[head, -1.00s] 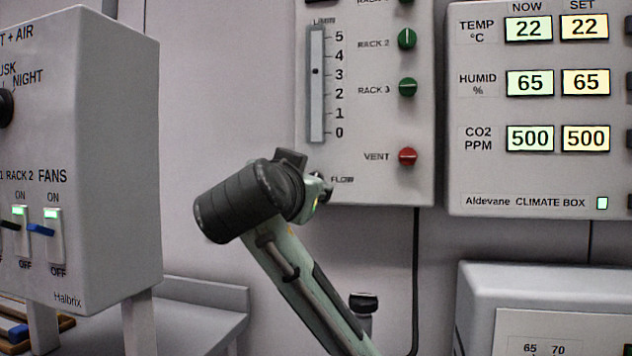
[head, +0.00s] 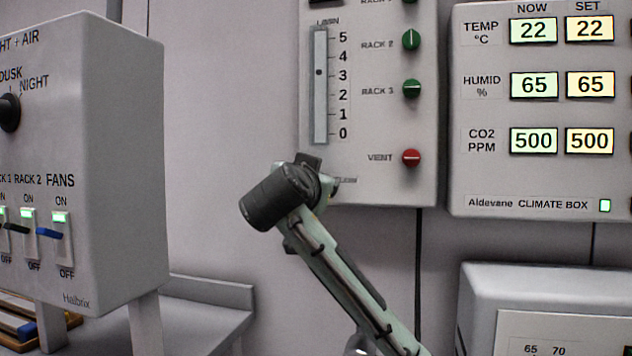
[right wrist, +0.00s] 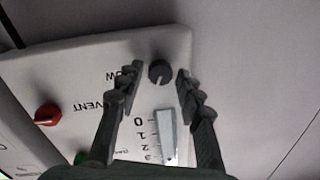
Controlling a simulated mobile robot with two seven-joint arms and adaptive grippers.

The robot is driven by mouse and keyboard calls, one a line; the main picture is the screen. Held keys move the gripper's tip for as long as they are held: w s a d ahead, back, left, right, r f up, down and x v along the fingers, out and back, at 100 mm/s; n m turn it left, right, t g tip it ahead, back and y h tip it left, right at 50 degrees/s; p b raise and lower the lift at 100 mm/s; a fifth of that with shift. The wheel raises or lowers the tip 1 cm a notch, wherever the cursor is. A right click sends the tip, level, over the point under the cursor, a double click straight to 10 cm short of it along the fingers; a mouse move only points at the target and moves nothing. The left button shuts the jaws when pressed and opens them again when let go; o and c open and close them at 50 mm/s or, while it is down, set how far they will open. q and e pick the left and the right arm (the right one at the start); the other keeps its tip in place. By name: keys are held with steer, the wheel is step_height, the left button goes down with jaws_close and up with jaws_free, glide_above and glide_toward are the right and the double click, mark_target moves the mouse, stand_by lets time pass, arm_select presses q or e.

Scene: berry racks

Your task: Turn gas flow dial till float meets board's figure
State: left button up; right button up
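The flow dial (right wrist: 159,71) is a dark round knob low on the gas panel (head: 380,188). In the right wrist view it sits between the spread fingertips of my right gripper (right wrist: 160,73), with a gap on each side. I cannot tell how deep the fingers reach around it. In the head view my right wrist hides the dial. The flow tube (head: 320,110) has its scale marked 0 to 5; its dark float (head: 319,72) stands slightly above 3. No board with a flow figure can be made out. My left gripper is not in view.
The red vent knob (head: 411,158) and green rack knobs, rack 2 (head: 411,40) and rack 3 (head: 412,89), are on the same panel. The climate box (head: 530,180) is to the right. A switch box (head: 120,170) stands at left, with clear wall between it and the panel.

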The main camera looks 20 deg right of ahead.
jaws_close()
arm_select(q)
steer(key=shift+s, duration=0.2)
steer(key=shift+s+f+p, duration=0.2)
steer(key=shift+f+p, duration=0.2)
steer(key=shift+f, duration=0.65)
arm_select(e)
steer(key=shift+n, duration=1)
steer(key=shift+o, duration=1.7)
jaws_free()
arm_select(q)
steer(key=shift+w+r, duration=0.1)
